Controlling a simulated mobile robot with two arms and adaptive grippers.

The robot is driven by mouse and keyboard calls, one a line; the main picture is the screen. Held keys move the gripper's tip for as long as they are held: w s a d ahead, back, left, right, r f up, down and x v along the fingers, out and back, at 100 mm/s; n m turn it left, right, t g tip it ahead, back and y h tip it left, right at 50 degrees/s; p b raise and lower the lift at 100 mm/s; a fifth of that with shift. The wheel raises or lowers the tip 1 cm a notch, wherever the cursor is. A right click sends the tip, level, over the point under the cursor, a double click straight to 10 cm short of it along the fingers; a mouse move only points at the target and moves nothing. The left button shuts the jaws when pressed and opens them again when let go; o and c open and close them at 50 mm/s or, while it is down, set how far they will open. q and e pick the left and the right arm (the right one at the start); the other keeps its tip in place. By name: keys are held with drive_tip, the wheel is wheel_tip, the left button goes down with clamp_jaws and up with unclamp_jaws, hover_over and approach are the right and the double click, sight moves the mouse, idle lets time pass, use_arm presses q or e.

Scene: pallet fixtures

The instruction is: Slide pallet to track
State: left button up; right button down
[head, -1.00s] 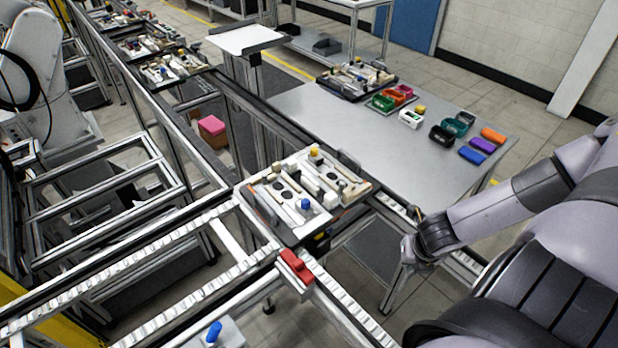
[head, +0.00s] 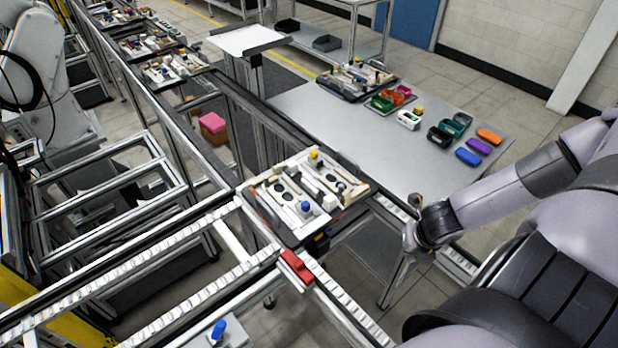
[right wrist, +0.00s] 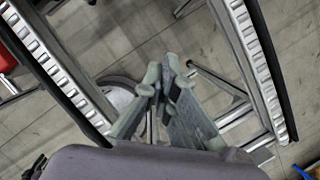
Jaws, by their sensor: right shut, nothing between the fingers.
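The pallet (head: 310,190) is a tray with white and beige fixtures, a blue knob and a yellow knob. It sits at the junction of the long conveyor track (head: 262,112) and the roller rails (head: 180,268). My right gripper (head: 409,240) is to the right of the pallet, apart from it, by the right-hand roller rail. In the right wrist view my right gripper (right wrist: 164,80) is shut and empty, pointing down between two rails (right wrist: 58,72) over the floor. The pallet is out of the right wrist view. My left gripper is out of view.
A red block (head: 296,266) sits on the rail in front of the pallet. A metal table (head: 330,128) behind holds another pallet (head: 356,80) and several coloured parts. More loaded pallets (head: 175,67) stand along the track at far left. A blue knob (head: 218,330) shows at the bottom.

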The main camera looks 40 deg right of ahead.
wheel_tip(320, 180, up, 3)
drive_tip(key=shift+r, duration=0.15)
idle(0.3)
drive_tip(key=shift+a, duration=0.1)
